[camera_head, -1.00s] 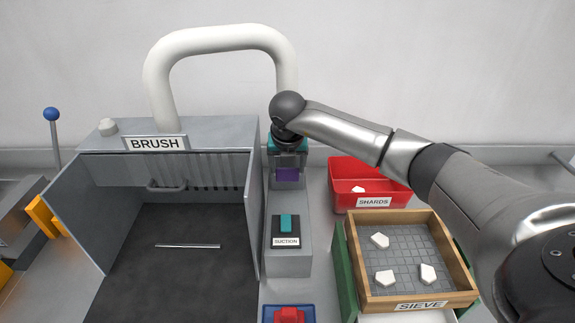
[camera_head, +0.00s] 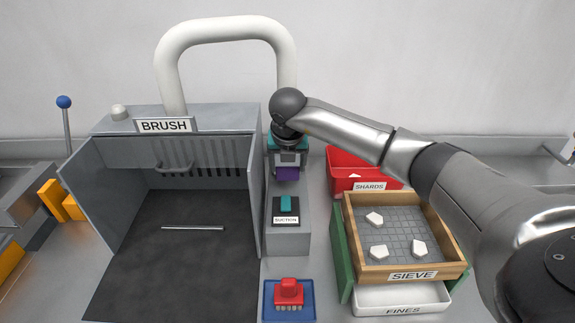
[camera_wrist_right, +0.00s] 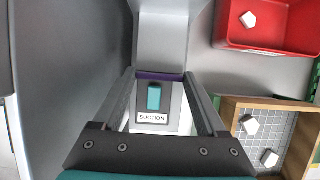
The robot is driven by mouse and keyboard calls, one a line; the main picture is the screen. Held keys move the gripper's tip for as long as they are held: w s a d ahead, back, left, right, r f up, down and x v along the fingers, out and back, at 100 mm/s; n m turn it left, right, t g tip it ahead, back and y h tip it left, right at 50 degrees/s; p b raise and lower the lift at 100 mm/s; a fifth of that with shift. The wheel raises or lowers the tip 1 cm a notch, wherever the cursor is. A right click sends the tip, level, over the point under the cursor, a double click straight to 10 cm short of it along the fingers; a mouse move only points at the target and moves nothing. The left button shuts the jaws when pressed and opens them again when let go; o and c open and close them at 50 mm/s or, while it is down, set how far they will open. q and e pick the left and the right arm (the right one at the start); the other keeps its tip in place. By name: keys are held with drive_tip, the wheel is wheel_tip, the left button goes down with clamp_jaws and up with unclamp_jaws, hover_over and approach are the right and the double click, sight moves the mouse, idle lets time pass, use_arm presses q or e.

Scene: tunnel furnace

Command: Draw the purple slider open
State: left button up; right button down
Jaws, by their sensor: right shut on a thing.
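The purple slider (camera_head: 287,174) is on the grey suction housing (camera_head: 288,240), behind the teal switch on its front. My right gripper (camera_head: 287,166) is shut on the slider, its arm coming in from the right. In the right wrist view the slider shows as a thin purple strip (camera_wrist_right: 160,76) between the two fingers of the right gripper (camera_wrist_right: 165,78). The slider's far side and the exact finger contact are partly hidden by the gripper. My left gripper is not in view.
The teal suction switch (camera_head: 286,205) lies just in front of the slider. The brush booth (camera_head: 250,210) stands close on the left. The red shards bin (camera_head: 345,160) and wooden sieve (camera_head: 350,225) are on the right. A red brush (camera_head: 289,290) sits in front.

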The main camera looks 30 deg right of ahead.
drive_tip(key=shift+c, duration=1.8)
unclamp_jaws()
drive_tip(key=shift+s+a+f, duration=0.1)
drive_tip(key=shift+s, duration=0.05)
drive_tip(key=shift+o, duration=0.8)
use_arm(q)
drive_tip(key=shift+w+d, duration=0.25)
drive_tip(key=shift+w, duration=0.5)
use_arm(e)
drive_tip(key=shift+o, duration=1)
drive_tip(key=shift+s+r, duration=0.1)
drive_tip(key=shift+r, duration=0.45)
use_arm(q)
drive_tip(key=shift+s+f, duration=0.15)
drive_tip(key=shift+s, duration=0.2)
use_arm(e)
drive_tip(key=v, duration=1.4)
